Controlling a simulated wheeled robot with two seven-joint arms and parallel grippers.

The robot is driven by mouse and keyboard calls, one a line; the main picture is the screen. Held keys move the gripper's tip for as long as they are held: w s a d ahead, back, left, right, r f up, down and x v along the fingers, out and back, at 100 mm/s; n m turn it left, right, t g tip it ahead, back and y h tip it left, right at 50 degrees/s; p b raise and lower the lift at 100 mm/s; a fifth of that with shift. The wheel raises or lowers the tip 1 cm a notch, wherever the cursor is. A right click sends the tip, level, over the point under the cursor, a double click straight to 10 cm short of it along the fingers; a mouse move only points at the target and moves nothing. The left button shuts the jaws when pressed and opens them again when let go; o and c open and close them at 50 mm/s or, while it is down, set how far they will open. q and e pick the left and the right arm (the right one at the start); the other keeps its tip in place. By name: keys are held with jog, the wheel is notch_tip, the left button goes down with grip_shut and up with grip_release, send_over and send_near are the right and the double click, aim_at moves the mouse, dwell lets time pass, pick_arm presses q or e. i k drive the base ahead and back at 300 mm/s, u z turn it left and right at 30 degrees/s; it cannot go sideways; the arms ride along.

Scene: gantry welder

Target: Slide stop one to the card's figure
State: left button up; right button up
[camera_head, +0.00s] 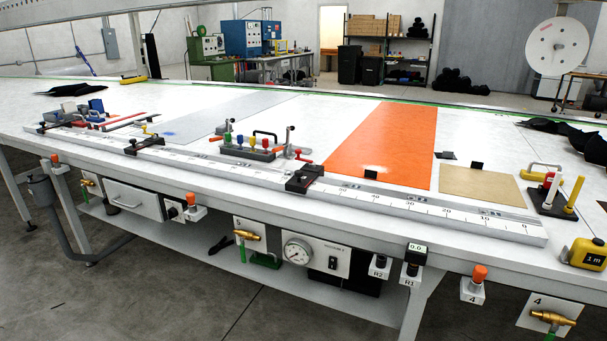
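A long white rail with a printed scale (420,207) runs along the table's front edge. Its figures fall towards 0 at the right end. A black sliding stop (304,178) sits on the rail near the middle, left of the figure 50. Another black stop (145,145) sits further left. I cannot read which one is stop one. Small dark cards stand behind the rail, one on the orange sheet (371,174) and one at the tan sheet (477,166); no figure on them is legible. Neither of my grippers is in view.
An orange strip (380,140) and a tan sheet (480,186) lie on the white table. A toggle-clamp block (247,148) stands behind the rail. A dark stand with coloured posts (553,200) and a yellow tape measure (588,253) are at the right. Valves and a gauge (298,251) hang below the edge.

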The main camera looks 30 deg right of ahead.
aim_at(302, 178)
jog(key=u, duration=0.95)
jog(key=i, duration=2.15)
jog(key=u, duration=0.3)
jog(key=i, duration=2)
jog(key=z, duration=1.75)
jog(key=i, duration=0.9)
jog(key=z, duration=3.15)
